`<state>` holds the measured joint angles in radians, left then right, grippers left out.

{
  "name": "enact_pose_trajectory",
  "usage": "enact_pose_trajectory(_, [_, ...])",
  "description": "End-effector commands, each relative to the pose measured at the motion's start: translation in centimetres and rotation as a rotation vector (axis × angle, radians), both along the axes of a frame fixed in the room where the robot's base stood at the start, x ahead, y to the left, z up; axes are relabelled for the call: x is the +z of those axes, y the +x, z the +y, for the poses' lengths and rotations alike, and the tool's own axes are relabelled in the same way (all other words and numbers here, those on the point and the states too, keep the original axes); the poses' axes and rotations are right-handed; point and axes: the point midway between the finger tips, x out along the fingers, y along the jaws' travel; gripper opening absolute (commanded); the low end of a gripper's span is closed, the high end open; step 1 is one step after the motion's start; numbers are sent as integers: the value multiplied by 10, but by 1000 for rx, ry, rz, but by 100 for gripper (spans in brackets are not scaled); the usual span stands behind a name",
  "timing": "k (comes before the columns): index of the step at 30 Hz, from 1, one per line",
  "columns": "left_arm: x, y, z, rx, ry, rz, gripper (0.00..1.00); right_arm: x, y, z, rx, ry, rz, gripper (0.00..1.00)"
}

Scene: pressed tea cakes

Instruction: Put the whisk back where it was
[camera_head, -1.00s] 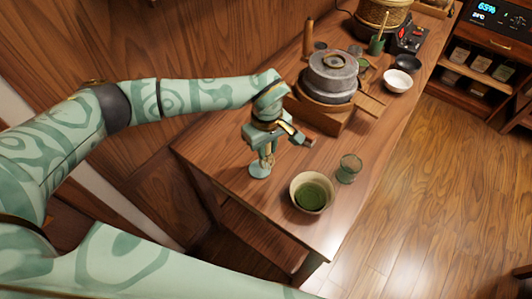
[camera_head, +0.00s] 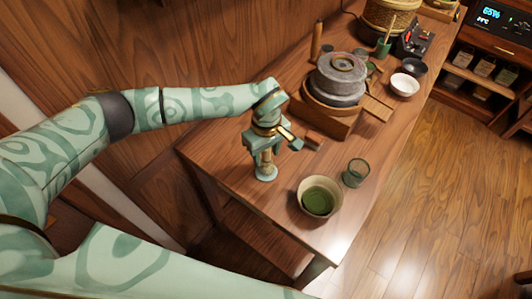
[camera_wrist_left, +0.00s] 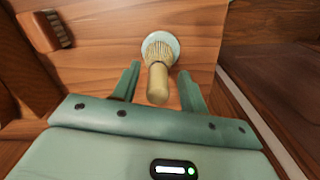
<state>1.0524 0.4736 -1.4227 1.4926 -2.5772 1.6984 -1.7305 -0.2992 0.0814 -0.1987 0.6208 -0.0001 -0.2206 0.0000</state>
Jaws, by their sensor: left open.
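The bamboo whisk (camera_wrist_left: 158,75) stands upright, its tines on a pale round stand (camera_wrist_left: 160,42) and its handle toward the camera in the left wrist view. In the head view the pale green stand (camera_head: 266,173) sits near the table's left front edge, and the whisk is mostly hidden by my left gripper. My left gripper (camera_head: 264,160) is above the stand, pointing down. Its open fingers (camera_wrist_left: 159,88) lie either side of the whisk handle, with a gap on each side. My right gripper is not in view.
A tea bowl (camera_head: 319,197) with green contents and a glass (camera_head: 355,172) stand right of the stand. A brown brush-like block (camera_wrist_left: 45,30) lies nearby. A stone mill (camera_head: 337,80) on a wooden base is behind. The table's front corner is clear.

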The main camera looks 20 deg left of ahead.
Motion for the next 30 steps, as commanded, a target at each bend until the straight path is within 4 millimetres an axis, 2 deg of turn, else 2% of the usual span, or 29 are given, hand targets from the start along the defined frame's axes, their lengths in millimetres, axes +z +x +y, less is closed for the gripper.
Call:
enact_pose_trajectory(9, [74,1,0,-1,1,-4,44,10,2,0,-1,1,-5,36])
enact_pose_trajectory(15, [104,0,0,0,1,-1,44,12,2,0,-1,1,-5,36])
enact_pose_trajectory(19, [111,-1,0,0,1,0,44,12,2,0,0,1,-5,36])
enact_pose_trajectory(30, [111,-1,0,0,1,1,44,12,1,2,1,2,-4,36])
